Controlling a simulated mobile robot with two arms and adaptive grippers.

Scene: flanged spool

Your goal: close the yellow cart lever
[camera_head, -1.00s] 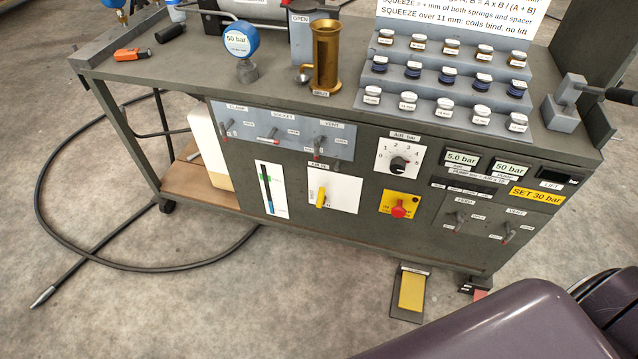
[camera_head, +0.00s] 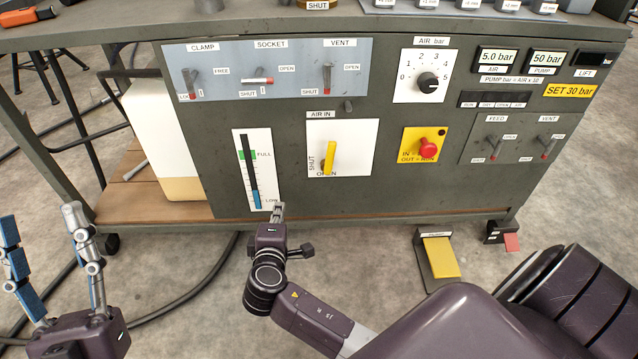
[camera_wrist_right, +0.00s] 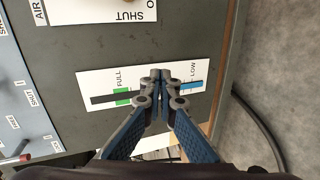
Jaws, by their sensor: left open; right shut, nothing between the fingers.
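The yellow cart lever (camera_head: 329,157) is on the white AIR IN plate (camera_head: 352,140) on the cart's front. It stands upright, its lower end by the OPEN label; SHUT is printed to its left. My right gripper (camera_head: 279,207) is shut and empty, below and left of the lever and apart from it. In the right wrist view its closed fingertips (camera_wrist_right: 160,74) appear over the FULL/LOW gauge; part of the AIR IN plate (camera_wrist_right: 100,8) shows at the top, the lever out of frame. My left gripper (camera_head: 40,214) is open and empty at the lower left.
The level gauge (camera_head: 265,175) is left of the lever. A panel of CLAMP, SOCKET and VENT levers (camera_head: 220,55) is above it. A red knob on a yellow plate (camera_head: 428,147) and a yellow pedal (camera_head: 441,257) are to the right.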

